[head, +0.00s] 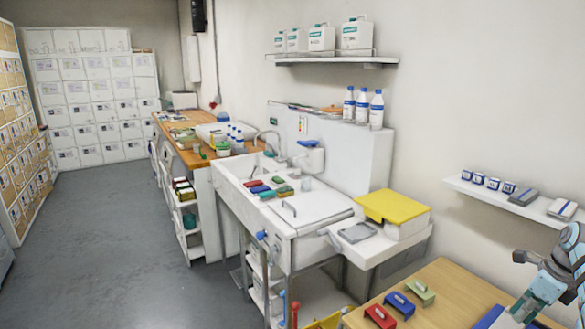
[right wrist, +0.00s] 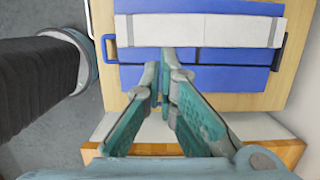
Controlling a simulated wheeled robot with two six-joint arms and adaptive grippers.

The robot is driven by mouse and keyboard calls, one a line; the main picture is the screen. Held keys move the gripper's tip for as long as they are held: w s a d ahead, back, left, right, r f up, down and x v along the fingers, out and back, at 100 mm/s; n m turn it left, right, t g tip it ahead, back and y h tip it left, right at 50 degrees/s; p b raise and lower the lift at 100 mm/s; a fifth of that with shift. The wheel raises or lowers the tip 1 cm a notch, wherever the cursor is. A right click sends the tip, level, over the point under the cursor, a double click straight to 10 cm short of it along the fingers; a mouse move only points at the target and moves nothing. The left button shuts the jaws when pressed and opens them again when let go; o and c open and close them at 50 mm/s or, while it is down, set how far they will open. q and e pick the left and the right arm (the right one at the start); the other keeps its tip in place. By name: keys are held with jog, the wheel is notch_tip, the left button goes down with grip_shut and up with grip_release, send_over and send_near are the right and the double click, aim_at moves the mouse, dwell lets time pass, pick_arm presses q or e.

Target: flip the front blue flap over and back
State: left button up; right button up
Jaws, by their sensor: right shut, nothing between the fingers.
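In the right wrist view a blue panel (right wrist: 225,56) lies on a wooden surface, with a pale white band (right wrist: 210,31) running across it. I cannot tell which blue part is the front flap. My right gripper (right wrist: 165,76) is shut and empty, its tips over the near edge of the blue panel; contact is unclear. In the head view my right gripper (head: 518,312) is at the lower right, beside a partly visible blue piece (head: 488,318). My left gripper is not in view.
On the wooden table (head: 450,283), red (head: 380,316), blue (head: 399,304) and green (head: 420,292) handled blocks stand left of the gripper. A wall shelf (head: 500,196) with small boxes hangs above. A sink (head: 310,207) and yellow-topped box (head: 392,207) stand farther back.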

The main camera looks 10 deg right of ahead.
jog(key=o, duration=0.3)
jog(key=shift+d+f, duration=0.2)
